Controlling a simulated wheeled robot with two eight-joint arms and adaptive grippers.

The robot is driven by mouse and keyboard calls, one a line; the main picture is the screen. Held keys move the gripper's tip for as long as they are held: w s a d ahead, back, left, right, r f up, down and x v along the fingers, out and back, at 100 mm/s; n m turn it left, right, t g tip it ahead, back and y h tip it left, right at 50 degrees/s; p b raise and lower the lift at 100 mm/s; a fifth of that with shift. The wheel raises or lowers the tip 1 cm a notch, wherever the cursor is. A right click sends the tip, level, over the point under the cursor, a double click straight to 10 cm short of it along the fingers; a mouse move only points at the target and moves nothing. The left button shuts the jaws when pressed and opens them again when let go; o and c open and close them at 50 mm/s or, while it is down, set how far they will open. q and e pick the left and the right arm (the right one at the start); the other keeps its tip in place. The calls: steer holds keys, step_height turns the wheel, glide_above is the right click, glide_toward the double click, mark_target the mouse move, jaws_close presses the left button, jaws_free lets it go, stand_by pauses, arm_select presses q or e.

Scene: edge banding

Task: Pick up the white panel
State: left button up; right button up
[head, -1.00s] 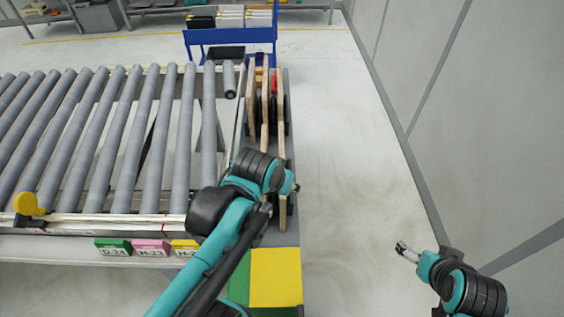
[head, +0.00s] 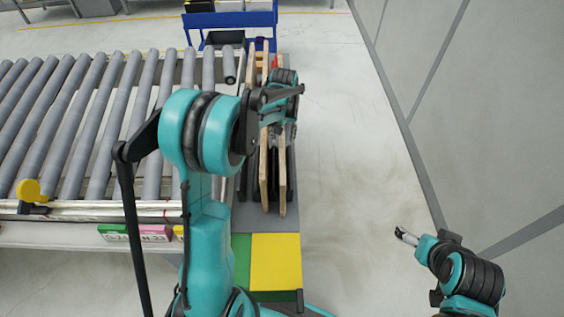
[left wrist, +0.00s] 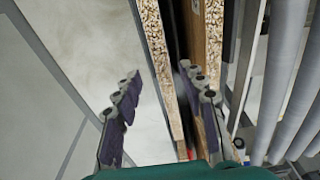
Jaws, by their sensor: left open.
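Tall thin panels with tan chipboard edges stand upright side by side; a white face is not clear, so I cannot tell for sure which is the white panel. The outer panel (head: 283,185) also shows in the left wrist view (left wrist: 157,50), and the inner panel (head: 264,180) is beside it there (left wrist: 209,35). My left gripper (left wrist: 160,78) is open, its fingers on either side of the outer panel's edge, with no clear grip. In the head view, my arm partly hides it above the panels. My right gripper (head: 405,236) is off to the right over bare floor.
A roller conveyor (head: 90,120) runs along the left of the panel rack. The rack's near end has a yellow block (head: 276,262) and a green one. A blue cart (head: 228,20) stands behind. Open floor (head: 345,180) lies right, up to a grey wall.

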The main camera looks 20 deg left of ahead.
mark_target(282, 142)
arm_select(q)
steer(key=f, duration=0.4)
steer(key=f+b, duration=0.1)
steer(key=f, duration=0.2)
steer(key=shift+w+a, duration=0.2)
steer(key=shift+a, duration=0.1)
steer(key=shift+r, duration=0.1)
jaws_close()
